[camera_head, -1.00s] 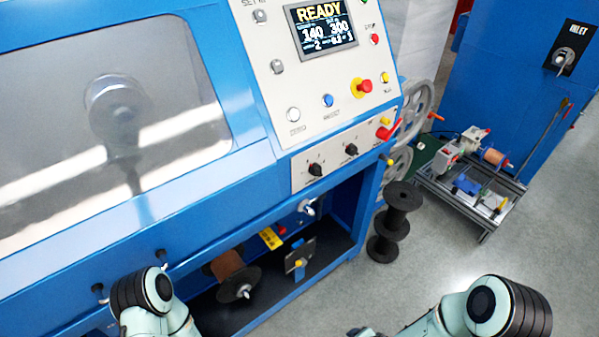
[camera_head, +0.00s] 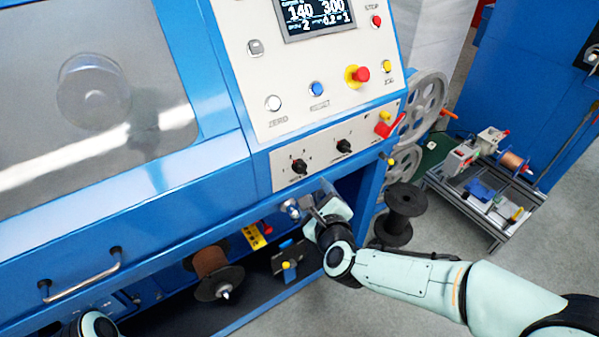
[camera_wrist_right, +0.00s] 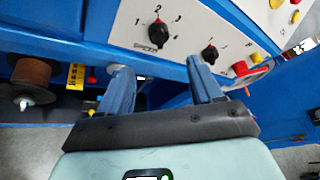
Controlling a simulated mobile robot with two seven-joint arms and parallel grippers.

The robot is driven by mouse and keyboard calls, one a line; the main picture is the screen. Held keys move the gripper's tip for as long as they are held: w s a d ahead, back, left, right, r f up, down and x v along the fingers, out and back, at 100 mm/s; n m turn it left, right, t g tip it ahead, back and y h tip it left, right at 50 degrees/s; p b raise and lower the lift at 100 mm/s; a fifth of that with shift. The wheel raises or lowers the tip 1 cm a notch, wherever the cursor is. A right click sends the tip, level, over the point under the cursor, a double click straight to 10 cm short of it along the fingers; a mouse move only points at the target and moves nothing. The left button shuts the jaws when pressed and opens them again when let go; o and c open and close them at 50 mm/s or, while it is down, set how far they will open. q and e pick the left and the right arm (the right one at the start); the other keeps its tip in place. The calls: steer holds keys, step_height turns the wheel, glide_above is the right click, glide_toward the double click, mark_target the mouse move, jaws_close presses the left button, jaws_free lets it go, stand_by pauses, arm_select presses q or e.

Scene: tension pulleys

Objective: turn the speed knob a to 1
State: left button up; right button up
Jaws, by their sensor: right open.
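Two black knobs sit on the lower grey panel. The right knob (camera_head: 344,146) also shows there (camera_wrist_right: 210,55). Their labels are too small to read, so I cannot tell which is a. My right gripper (camera_head: 313,208) is below the panel, apart from both knobs. In the right wrist view its two fingers (camera_wrist_right: 162,80) are spread with nothing between them. My left gripper is out of view.
Above are a display (camera_head: 314,14), a red emergency button (camera_head: 361,74) and a blue button (camera_head: 316,89). A red-handled switch (camera_head: 386,126) is right of the knobs. A metal fitting (camera_head: 291,207) is close to my right gripper. A copper spool (camera_head: 212,267) is below.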

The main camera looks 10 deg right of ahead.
mark_target(303, 172)
steer(key=p+x, duration=0.1)
steer(key=x, duration=1.1)
steer(key=shift+f, duration=0.1)
steer(key=c, duration=1)
